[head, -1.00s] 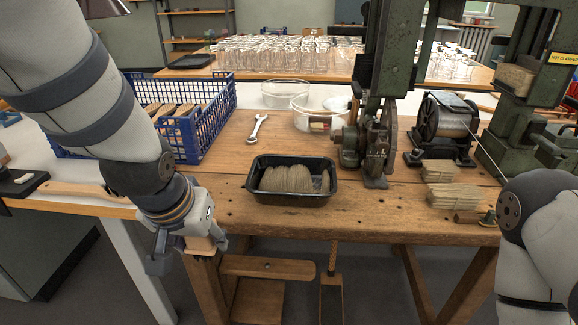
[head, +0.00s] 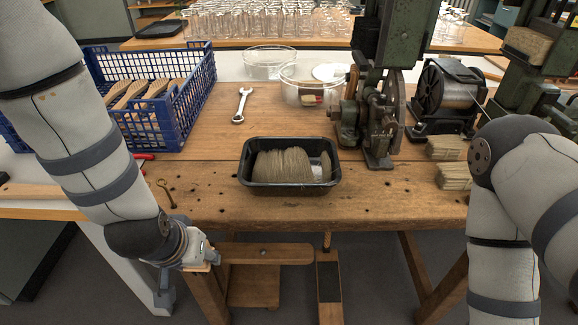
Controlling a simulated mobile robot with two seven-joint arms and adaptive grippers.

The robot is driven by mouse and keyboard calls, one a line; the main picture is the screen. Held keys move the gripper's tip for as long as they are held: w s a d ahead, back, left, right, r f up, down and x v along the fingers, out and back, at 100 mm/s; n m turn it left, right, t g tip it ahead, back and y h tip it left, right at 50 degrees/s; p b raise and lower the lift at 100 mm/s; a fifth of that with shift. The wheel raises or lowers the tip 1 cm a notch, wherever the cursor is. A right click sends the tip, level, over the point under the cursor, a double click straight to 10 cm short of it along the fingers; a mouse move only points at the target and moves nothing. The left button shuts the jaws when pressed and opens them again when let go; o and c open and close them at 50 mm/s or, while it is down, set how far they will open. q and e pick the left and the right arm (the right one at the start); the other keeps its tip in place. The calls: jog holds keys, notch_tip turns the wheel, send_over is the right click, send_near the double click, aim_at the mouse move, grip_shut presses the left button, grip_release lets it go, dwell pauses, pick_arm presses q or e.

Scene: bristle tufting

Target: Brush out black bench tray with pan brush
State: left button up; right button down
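The black bench tray (head: 290,188) sits upright near the front edge of the wooden bench. A heap of tan bristle fibres (head: 281,165) fills much of it, with a smaller bit at its right end. My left gripper (head: 186,281) hangs low in front of the bench, left of and below the tray, apart from it. A pale tan sliver shows at its fingers; I cannot tell whether it is held. My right arm comes in at the right and its gripper is out of view. I cannot make out the pan brush for certain.
A blue crate (head: 190,98) with wooden brush pieces stands at the back left. A wrench (head: 241,104) and clear bowls (head: 305,83) lie behind the tray. A green machine (head: 376,130), a wire spool (head: 447,93) and bristle bundles (head: 453,175) stand right.

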pick_arm(q)
jog(key=shift+s+a+f, duration=0.15)
jog(key=shift+s+f, duration=0.1)
jog(key=shift+f, duration=0.2)
jog(key=shift+s+a+f, duration=0.1)
jog(key=shift+s+f, duration=0.15)
jog(key=shift+f, duration=0.2)
jog(key=w+d+r+m+g+h, duration=0.1)
jog(key=d+r+m+g+h, duration=0.4)
jog(key=m, duration=1)
jog(key=w+a+r+m, duration=0.1)
jog(key=w+a+r, duration=0.2)
jog(key=w, duration=0.3)
jog(key=w+a+r+m+t, duration=0.1)
jog(key=w+a+r, duration=0.3)
jog(key=w+r, duration=0.2)
jog(key=shift+y, duration=0.3)
jog(key=shift+m, duration=0.3)
jog(key=w+d, duration=0.1)
jog(key=d, duration=0.2)
jog(key=w+d+r, duration=0.1)
jog(key=w+d, duration=0.2)
jog(key=d, duration=0.2)
jog(key=shift+w+d+r, duration=0.15)
jog(key=shift+d+r, duration=0.1)
jog(key=shift+d, duration=0.05)
notch_tip(320, 180, up, 2)
send_over(272, 181)
jog(key=shift+f, duration=3.85)
